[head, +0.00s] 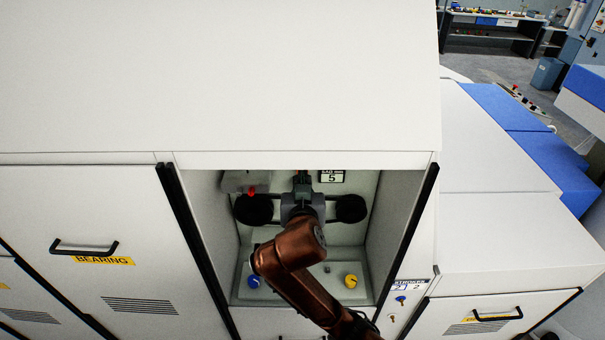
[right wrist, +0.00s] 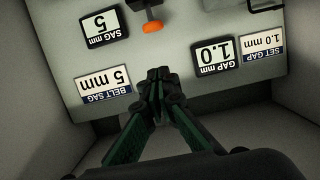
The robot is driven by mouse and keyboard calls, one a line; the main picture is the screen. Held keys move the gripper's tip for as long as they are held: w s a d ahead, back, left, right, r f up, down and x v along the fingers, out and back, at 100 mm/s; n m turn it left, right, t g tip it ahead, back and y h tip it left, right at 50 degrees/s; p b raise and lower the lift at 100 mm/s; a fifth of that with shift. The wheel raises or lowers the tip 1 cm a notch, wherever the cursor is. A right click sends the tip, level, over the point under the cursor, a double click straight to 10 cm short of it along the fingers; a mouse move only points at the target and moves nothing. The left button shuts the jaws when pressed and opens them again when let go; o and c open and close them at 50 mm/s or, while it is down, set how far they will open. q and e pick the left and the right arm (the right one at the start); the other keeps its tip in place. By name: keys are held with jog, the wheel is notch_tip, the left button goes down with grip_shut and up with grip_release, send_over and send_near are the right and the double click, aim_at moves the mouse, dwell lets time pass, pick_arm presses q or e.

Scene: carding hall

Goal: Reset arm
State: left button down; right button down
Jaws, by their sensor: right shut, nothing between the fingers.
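My right arm (head: 297,245) reaches into an open recess in the white machine (head: 300,80) in the head view. Its gripper (head: 303,180) is in front of the recess's back wall, between two dark round wheels (head: 254,209) (head: 351,208). In the right wrist view the gripper (right wrist: 160,75) is shut and empty, its fingertips together. They appear in front of a pale panel, between the "BELT SAG 5 mm" plate (right wrist: 105,84) and the "GAP mm 1.0" display (right wrist: 213,57), which read upside down. Whether the tips touch the panel cannot be told. My left gripper is not in view.
Dark upright edges (head: 408,235) bound the recess on both sides. A blue knob (head: 254,282) and a yellow knob (head: 351,281) sit low inside. An orange-tipped lever (right wrist: 153,26) shows in the right wrist view. A closed "BEARING" door (head: 80,220) is at left.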

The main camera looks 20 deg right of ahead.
jog(key=shift+s+r, duration=0.1)
jog(key=shift+s, duration=0.2)
